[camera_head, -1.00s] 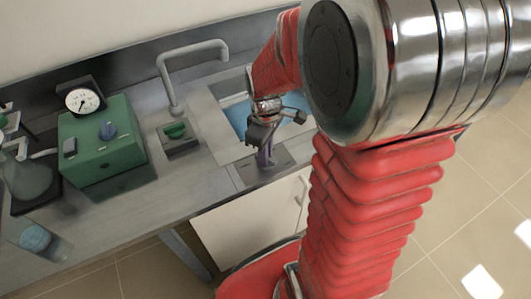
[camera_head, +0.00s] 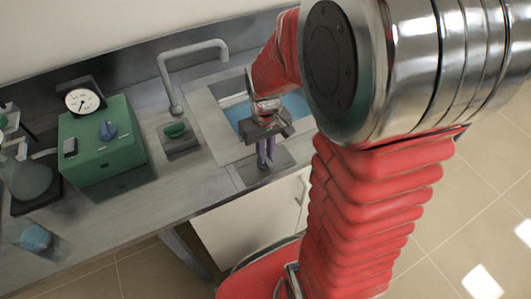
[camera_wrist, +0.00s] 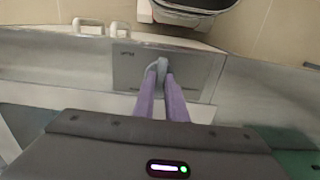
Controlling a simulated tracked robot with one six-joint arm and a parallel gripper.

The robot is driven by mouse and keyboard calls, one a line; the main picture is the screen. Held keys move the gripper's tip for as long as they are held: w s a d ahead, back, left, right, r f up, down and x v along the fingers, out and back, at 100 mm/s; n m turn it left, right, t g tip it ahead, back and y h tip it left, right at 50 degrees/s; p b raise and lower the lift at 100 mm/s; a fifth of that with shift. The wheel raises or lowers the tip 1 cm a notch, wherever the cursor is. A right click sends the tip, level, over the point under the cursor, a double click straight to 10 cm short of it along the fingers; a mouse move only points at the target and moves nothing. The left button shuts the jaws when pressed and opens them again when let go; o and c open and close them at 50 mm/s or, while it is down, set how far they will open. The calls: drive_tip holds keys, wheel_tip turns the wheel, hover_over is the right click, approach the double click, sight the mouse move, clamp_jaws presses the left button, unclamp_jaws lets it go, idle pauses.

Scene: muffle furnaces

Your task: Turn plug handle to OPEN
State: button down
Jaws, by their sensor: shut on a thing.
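The plug handle (camera_wrist: 161,66) is a small grey piece on a flat grey plate (camera_wrist: 205,72). The plate has small dark lettering near one corner, too blurred to read surely. The plate (camera_head: 281,160) also shows at the front edge of the sink counter in the head view, where the handle itself is hidden by the fingers. My gripper (camera_wrist: 161,76) has two purple fingers that come together at the handle, one on each side, shut on it. In the head view, my gripper (camera_head: 265,160) points down onto the plate.
The sink (camera_head: 236,110) with blue water lies behind the plate. A faucet (camera_head: 175,85) and a green knob (camera_head: 175,129) stand left of it. A green box (camera_head: 105,150) with a gauge (camera_head: 82,100), a flask (camera_head: 30,180) and a small blue vessel (camera_head: 36,238) are farther left.

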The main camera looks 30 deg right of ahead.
idle(0.3)
drive_tip(key=c, duration=1.8)
unclamp_jaws()
drive_tip(key=shift+r, duration=0.1)
wheel_tip(320, 180, up, 14)
drive_tip(key=shift+f, duration=0.2)
